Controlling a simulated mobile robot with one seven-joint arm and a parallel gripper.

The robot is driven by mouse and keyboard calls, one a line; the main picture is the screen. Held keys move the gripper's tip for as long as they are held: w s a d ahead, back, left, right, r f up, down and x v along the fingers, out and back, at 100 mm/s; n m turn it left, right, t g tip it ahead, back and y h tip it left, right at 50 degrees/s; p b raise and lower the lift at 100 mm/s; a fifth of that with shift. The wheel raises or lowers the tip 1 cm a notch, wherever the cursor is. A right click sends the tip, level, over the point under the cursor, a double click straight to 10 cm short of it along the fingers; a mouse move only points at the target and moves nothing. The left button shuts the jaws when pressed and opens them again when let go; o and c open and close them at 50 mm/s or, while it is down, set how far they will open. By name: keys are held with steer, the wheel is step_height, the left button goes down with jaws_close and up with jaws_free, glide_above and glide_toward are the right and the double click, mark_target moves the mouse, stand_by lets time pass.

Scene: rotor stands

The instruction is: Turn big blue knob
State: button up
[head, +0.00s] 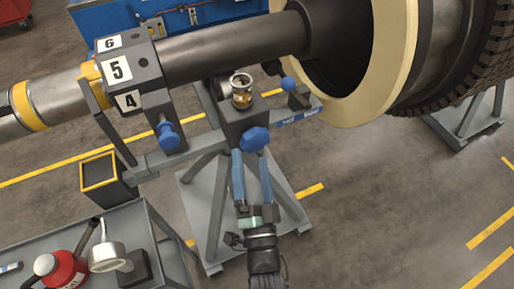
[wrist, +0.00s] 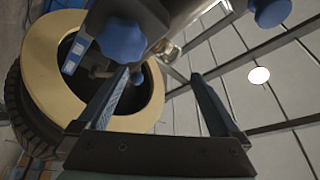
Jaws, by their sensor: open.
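The big blue knob (head: 256,139) is star-shaped and sits on the front of a dark block on the stand. In the wrist view the star-shaped knob (wrist: 121,40) appears up and left, beyond the left fingertip and not centred between the fingers. My gripper (head: 251,156) is open and empty, its two long blue-grey fingers pointing up at the knob from just below. In the wrist view my gripper (wrist: 160,76) shows a clear gap between its fingers. I cannot tell whether a fingertip touches the knob.
Another blue knob (head: 168,136) sits to the left under the numbered block (head: 121,72). A blue ball handle (head: 289,84) and a brass-and-glass fitting (head: 241,92) are near the big knob. The rotor shaft (head: 225,50) runs behind. A cart (head: 165,235) with a red can (head: 62,270) stands lower left.

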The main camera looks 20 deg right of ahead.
steer(key=m, duration=0.2)
glide_toward(256, 147)
steer(key=shift+g+h, duration=0.3)
steer(key=x, duration=1)
steer(key=shift+w+a+r, duration=0.15)
steer(key=shift+w+r, duration=0.05)
steer(key=shift+r, duration=0.25)
steer(key=c, duration=1.1)
steer(key=shift+n, duration=0.3)
steer(key=shift+f+n+b, duration=0.15)
steer(key=shift+n+b, duration=0.15)
